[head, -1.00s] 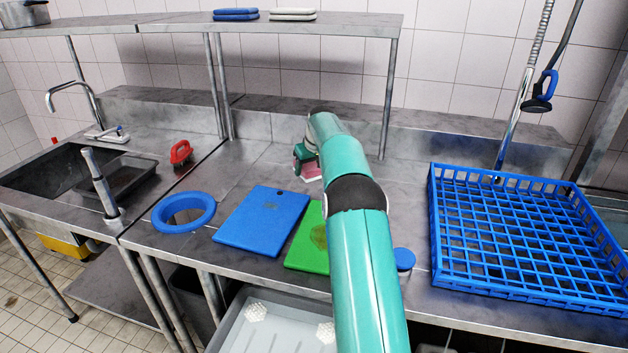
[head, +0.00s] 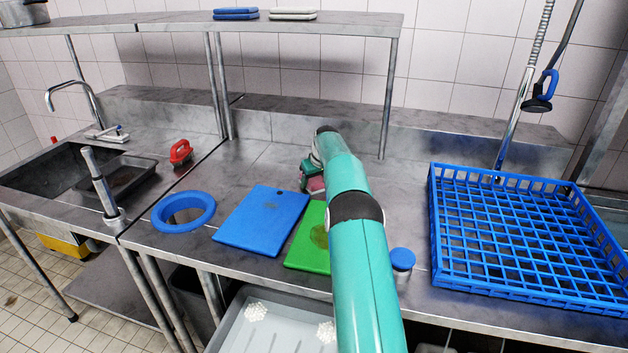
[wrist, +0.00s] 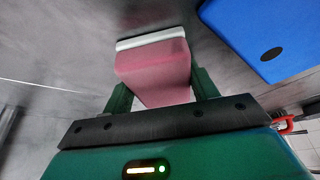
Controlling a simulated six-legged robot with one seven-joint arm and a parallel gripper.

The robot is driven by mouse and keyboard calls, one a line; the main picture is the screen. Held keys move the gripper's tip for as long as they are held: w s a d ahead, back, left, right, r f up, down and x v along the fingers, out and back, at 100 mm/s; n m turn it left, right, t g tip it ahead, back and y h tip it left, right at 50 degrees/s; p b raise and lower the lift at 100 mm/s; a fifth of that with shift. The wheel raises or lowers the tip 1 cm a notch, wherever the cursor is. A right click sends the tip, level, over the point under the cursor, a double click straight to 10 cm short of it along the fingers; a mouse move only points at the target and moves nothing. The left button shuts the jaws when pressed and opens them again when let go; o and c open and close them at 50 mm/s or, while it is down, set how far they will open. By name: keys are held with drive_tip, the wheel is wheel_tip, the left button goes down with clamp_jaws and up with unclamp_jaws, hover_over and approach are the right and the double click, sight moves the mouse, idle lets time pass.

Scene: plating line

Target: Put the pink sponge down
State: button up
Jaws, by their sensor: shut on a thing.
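The pink sponge (wrist: 155,72) with a white layer on its far side sits between the two green fingers of my gripper (wrist: 160,90) in the wrist view. The gripper is shut on it. In the head view the sponge (head: 315,184) shows in part beside my arm, just behind the green cutting board, and my gripper (head: 311,172) is mostly hidden by the arm. I cannot tell whether the sponge touches the steel counter (head: 255,165).
A blue cutting board (head: 262,220) and a green one (head: 308,240) lie in front. A blue ring (head: 184,211) and red brush (head: 180,152) are left. A blue-lidded container (head: 402,262) and blue rack (head: 520,240) are right. Counter behind the boards is clear.

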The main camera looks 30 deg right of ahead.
drive_tip(key=o, duration=0.9)
drive_tip(key=shift+f, duration=0.15)
drive_tip(key=shift+a, duration=0.1)
